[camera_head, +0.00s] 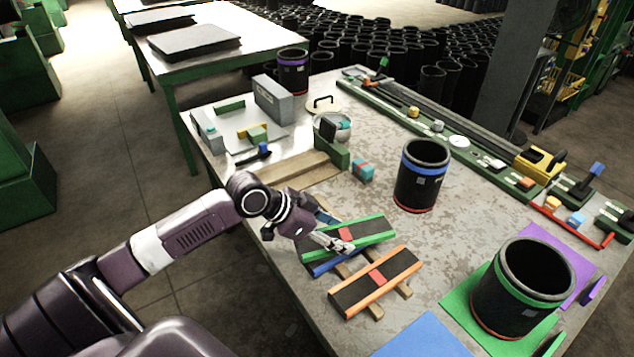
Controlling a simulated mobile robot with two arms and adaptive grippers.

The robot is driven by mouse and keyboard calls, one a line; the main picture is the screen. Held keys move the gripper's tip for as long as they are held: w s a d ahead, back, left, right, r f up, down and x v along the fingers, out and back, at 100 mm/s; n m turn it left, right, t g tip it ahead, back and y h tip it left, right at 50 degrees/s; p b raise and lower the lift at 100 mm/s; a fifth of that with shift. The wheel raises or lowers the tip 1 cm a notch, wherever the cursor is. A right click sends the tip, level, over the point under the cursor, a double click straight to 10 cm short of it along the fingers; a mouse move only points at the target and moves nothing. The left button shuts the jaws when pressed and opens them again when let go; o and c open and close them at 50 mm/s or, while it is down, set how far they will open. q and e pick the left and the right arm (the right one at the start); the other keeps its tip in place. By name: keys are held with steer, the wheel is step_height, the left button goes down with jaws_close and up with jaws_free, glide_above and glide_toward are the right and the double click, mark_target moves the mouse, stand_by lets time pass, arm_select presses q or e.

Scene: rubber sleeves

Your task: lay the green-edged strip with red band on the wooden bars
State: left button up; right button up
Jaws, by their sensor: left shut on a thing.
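The green-edged strip (372,231) is dark with a red band near its middle. My left gripper (338,243) is shut on it near the red band and covers part of it. The strip is over the work table beside an orange-edged strip (393,271) with a red band. The wooden bars (403,290) show in small parts around the orange-edged strip, which lies across them. A blue edge (322,269) shows just below the green-edged strip. I cannot tell whether the green-edged strip touches what is under it. My right gripper is not in view.
A black sleeve with a blue band (422,176) stands behind the strips. Another with a green band (522,287) stands on a green mat (459,304) at right. A blue mat (425,338) lies at the front. A teal block (363,170) stands behind the gripper.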

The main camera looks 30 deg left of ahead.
arm_select(q)
steer(key=w+a+r+n+t+y+p, duration=0.1)
steer(key=w+a+n, duration=0.15)
steer(key=a, duration=0.35)
steer(key=w+a+r+n+y, duration=0.1)
steer(key=w+a, duration=0.3)
steer(key=a, duration=0.2)
step_height(320, 180, down, 6)
steer(key=b, duration=0.7)
steer(key=shift+d+f, duration=0.1)
steer(key=shift+f, duration=0.1)
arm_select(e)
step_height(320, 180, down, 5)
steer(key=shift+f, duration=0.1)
arm_select(q)
steer(key=shift+f, duration=0.6)
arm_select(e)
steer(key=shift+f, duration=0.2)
arm_select(q)
steer(key=o, duration=1.4)
steer(key=shift+c, duration=0.2)
